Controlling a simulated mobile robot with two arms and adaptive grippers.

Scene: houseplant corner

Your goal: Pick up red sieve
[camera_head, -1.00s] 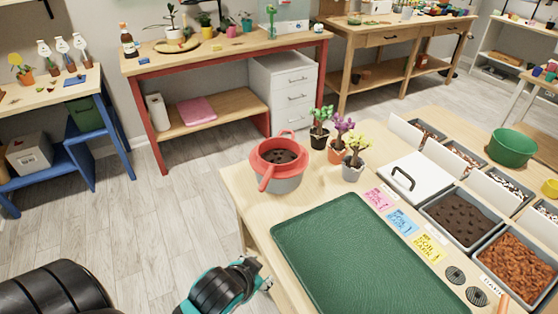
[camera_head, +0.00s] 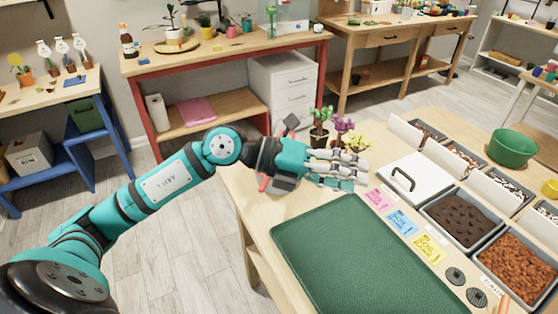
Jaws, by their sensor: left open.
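The red sieve (camera_head: 263,184) is on the near table's back left corner, and now only a bit of its red handle shows. My left arm and gripper cover the rest, including its bowl and the grey pot under it. My right gripper is not in view.
Small potted plants (camera_head: 320,127) stand just behind my fingers, partly covered. A green mat (camera_head: 355,255) lies in front. To the right are a white lidded bin (camera_head: 417,180), soil bins (camera_head: 458,218) and a green bowl (camera_head: 513,147). The mat is clear.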

